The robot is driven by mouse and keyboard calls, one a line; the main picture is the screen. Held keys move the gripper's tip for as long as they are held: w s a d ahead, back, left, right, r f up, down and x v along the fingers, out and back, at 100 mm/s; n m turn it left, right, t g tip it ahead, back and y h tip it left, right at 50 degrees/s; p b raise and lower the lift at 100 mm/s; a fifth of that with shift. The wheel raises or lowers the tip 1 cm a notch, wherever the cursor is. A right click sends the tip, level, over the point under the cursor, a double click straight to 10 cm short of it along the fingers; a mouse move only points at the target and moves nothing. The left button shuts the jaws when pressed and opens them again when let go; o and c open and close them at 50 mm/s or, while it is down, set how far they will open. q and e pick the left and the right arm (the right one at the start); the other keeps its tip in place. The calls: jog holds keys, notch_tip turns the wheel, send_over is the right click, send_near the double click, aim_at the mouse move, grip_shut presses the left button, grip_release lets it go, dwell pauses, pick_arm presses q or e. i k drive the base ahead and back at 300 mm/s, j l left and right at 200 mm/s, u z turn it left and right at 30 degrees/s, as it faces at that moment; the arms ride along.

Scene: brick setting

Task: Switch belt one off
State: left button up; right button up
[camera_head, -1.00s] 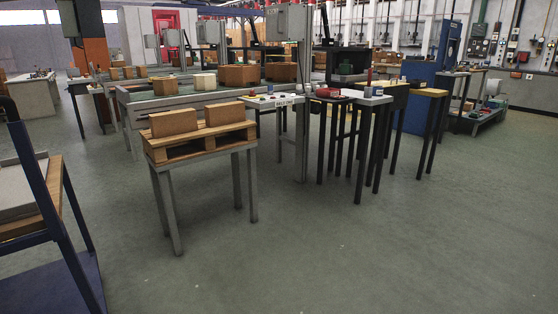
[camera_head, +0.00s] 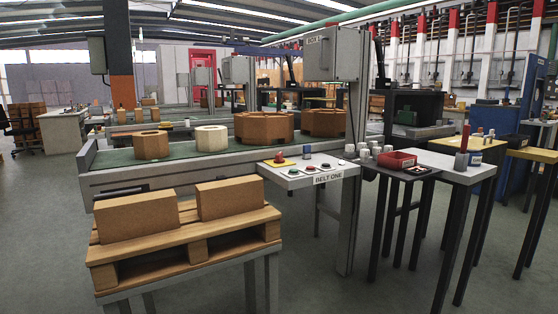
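The belt one control panel (camera_head: 308,173) is a pale shelf on the front of the conveyor, with a "BELT ONE" label on its front edge. On it are a red mushroom button on a yellow base (camera_head: 279,159), a green button (camera_head: 293,172), a red button (camera_head: 310,168) and another green button (camera_head: 326,166). Belt one (camera_head: 112,160) is a green conveyor carrying a small brown block (camera_head: 150,146), a cream block (camera_head: 211,139) and two larger brown blocks (camera_head: 264,129). Neither of my grippers is in view.
A pallet table (camera_head: 190,240) with two brown bricks (camera_head: 136,216) stands in front, left of the panel. A table with a red tray (camera_head: 397,160) and white cups stands at the right. A grey post (camera_head: 350,220) stands beside the panel. Floor is clear at front centre-right.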

aim_at(279, 156)
jog(key=i+l+u, duration=0.35)
jog(key=i+l, duration=0.15)
jog(key=i, duration=0.35)
jog(key=i+l+u, duration=0.3)
jog(key=i+l, duration=0.4)
jog(key=i+l+u, duration=0.35)
jog(key=i+l, duration=0.45)
jog(key=l, duration=0.1)
